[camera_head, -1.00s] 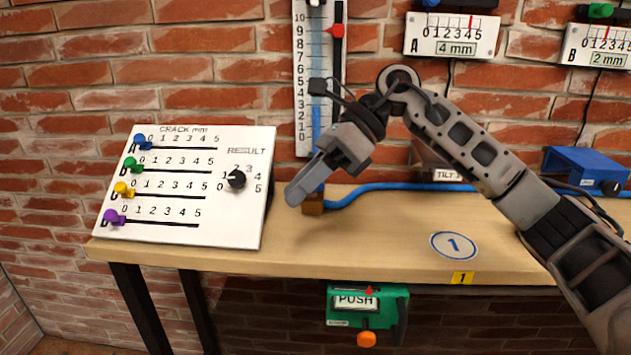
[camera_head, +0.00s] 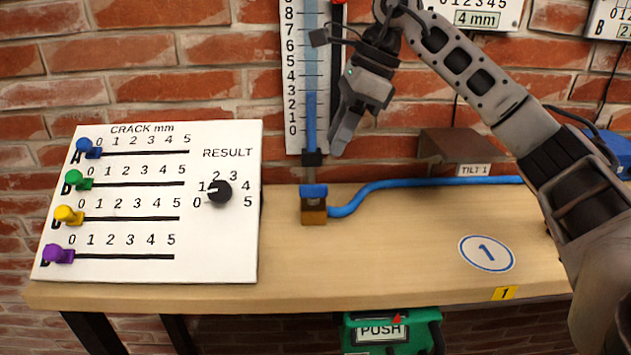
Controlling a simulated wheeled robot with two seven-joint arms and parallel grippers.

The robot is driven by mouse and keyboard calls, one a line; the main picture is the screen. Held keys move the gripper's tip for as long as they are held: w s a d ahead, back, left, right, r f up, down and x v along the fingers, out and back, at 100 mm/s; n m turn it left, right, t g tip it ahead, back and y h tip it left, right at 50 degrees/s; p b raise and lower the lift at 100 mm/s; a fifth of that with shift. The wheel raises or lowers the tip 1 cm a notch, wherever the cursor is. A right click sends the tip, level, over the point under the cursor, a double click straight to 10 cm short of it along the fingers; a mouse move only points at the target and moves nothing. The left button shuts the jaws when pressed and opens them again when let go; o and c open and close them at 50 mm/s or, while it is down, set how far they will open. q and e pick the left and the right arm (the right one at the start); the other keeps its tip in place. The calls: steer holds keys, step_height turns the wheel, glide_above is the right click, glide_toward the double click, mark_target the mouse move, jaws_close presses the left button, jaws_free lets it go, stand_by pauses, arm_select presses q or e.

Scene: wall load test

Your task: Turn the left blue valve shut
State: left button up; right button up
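The left blue valve (camera_head: 314,191) is a small blue handle on a brass block (camera_head: 314,215) at the foot of a clear tube with blue liquid (camera_head: 311,118). The block stands on the wooden bench, and a blue hose (camera_head: 400,183) runs right from it. My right gripper (camera_head: 338,147) points down in front of the wall scale, above and slightly right of the valve, apart from it in the picture. It is seen from the side, so its finger gap cannot be made out. It appears to hold nothing. My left gripper is out of view.
A white crack board (camera_head: 215,255) with coloured sliders and a black result knob (camera_head: 219,191) stands left of the valve. A brown tilt box (camera_head: 450,145) is behind right. A green push device (camera_head: 390,335) sits below the bench edge. The bench (camera_head: 370,250) front is clear.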

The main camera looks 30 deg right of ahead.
mark_target(314, 186)
steer(key=b+x, duration=0.1)
steer(key=x, duration=0.8)
jaws_close()
